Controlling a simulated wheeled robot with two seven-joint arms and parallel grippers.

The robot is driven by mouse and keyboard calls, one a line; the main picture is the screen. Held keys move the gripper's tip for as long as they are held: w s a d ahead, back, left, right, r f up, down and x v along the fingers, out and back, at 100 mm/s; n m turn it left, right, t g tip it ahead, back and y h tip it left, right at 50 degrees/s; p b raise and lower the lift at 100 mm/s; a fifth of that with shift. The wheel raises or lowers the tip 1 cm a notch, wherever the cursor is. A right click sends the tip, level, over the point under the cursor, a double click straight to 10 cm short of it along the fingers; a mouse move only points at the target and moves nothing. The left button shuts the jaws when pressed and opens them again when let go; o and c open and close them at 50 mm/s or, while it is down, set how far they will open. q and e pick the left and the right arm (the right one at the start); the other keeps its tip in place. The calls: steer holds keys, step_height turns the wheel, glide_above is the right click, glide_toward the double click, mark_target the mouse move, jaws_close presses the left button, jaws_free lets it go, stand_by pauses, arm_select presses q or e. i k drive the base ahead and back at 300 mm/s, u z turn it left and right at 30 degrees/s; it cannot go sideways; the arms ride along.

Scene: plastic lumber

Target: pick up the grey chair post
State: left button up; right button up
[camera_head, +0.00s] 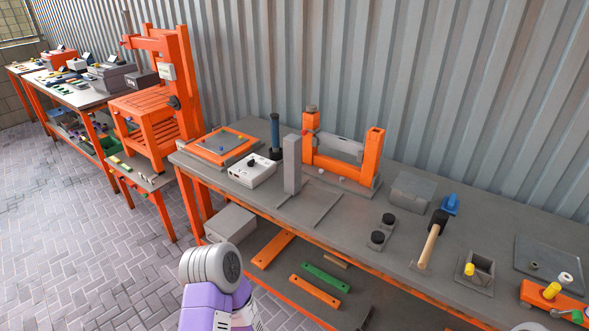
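A grey upright post (291,165), square in section, stands on a flat grey plate (322,203) on the near workbench; it looks like the grey chair post. An orange frame with a grey crossbar (340,146) stands just behind and to the right of it. Neither of my grippers shows. Only a purple and grey link of one of my arms is in view at the bottom, in front of the bench and well apart from the post.
The workbench (390,224) also holds a white control box (252,170), a dark blue-handled tool (275,137), a hammer (432,240) and a grey open box (477,271). Orange and green planks lie on the lower shelf. Paved floor (90,230) at left is clear.

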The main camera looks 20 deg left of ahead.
mark_target(293, 142)
steer(key=u, duration=2.1)
steer(key=i, duration=1.85)
steer(key=z, duration=2.5)
